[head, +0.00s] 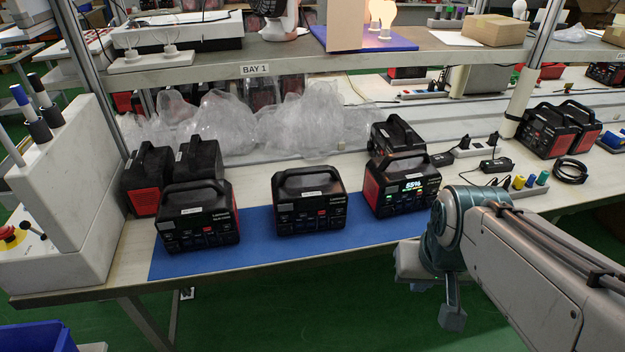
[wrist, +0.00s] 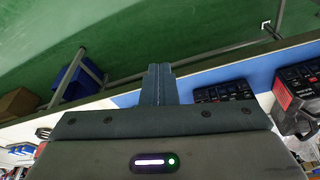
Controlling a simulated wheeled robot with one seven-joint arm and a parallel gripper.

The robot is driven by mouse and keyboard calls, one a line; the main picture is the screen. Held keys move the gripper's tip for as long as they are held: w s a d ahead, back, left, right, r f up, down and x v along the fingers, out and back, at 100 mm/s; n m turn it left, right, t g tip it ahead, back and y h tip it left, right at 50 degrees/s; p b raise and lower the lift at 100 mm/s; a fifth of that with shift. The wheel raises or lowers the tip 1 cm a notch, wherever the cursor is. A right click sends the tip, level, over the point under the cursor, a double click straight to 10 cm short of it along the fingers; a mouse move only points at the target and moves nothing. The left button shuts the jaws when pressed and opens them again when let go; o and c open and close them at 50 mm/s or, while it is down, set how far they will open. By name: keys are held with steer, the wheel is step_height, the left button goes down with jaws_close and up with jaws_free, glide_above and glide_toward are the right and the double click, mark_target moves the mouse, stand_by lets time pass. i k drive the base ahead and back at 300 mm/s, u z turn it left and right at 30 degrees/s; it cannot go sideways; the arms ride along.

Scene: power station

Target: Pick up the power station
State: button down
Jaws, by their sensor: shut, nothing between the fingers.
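Three black and red power stations with top handles stand upright on the blue mat (head: 262,262): one at left (head: 197,220), one in the middle (head: 310,205), and one at right (head: 403,190) with a lit display reading 55%. My gripper (head: 452,318) hangs in front of the table edge, to the right of and nearer than the lit station, apart from all of them. In the wrist view my gripper's fingers (wrist: 159,72) are together with nothing between them. Parts of two power stations show there, one at centre right (wrist: 224,92) and one at far right (wrist: 302,90).
More power stations stand behind at left (head: 148,178) and behind the lit one (head: 395,135). A shelf (head: 350,52) spans above the table. A white and grey block (head: 65,180) stands at left. Cables and chargers (head: 495,165) lie at right. Green floor in front is open.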

mark_target(303, 194)
steer(key=u, duration=0.5)
steer(key=k, duration=0.55)
steer(key=u, duration=0.9)
steer(key=i, duration=1.3)
steer(key=z, duration=1.15)
steer(key=i, duration=0.4)
steer(key=z, duration=0.3)
